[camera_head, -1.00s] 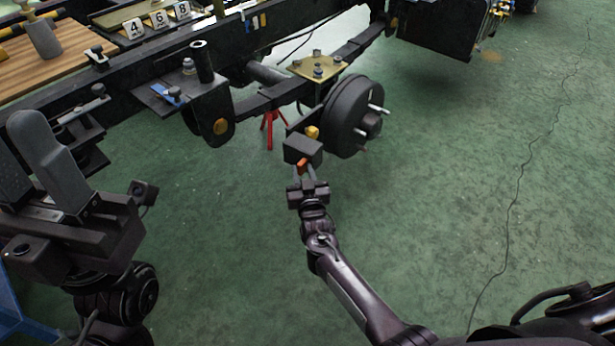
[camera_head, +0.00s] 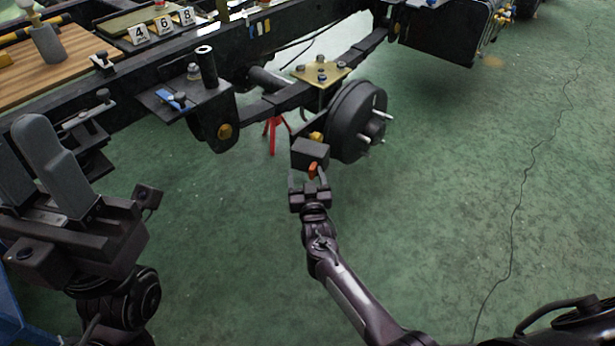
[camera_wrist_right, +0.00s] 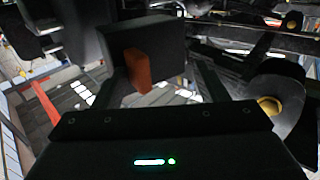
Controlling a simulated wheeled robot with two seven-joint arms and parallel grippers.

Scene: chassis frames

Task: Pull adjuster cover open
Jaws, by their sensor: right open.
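A black box (camera_head: 310,152) with an orange tab (camera_head: 313,171) on its near side sits beside the brake drum; I take this as the adjuster cover. My right gripper (camera_head: 308,177) is open just in front of it, one finger on each side of the tab. In the right wrist view the orange tab (camera_wrist_right: 138,70) stands upright against the black box (camera_wrist_right: 155,48), between the fingers, with no clear contact. I cannot tell whether the cover is open. My left gripper (camera_head: 25,165) is open and empty at the left, away from the box.
The brake drum (camera_head: 352,120) with studs is right behind the box. A yellow plate (camera_head: 321,73) tops the axle. The green floor (camera_head: 440,200) is clear at right, apart from a thin cable.

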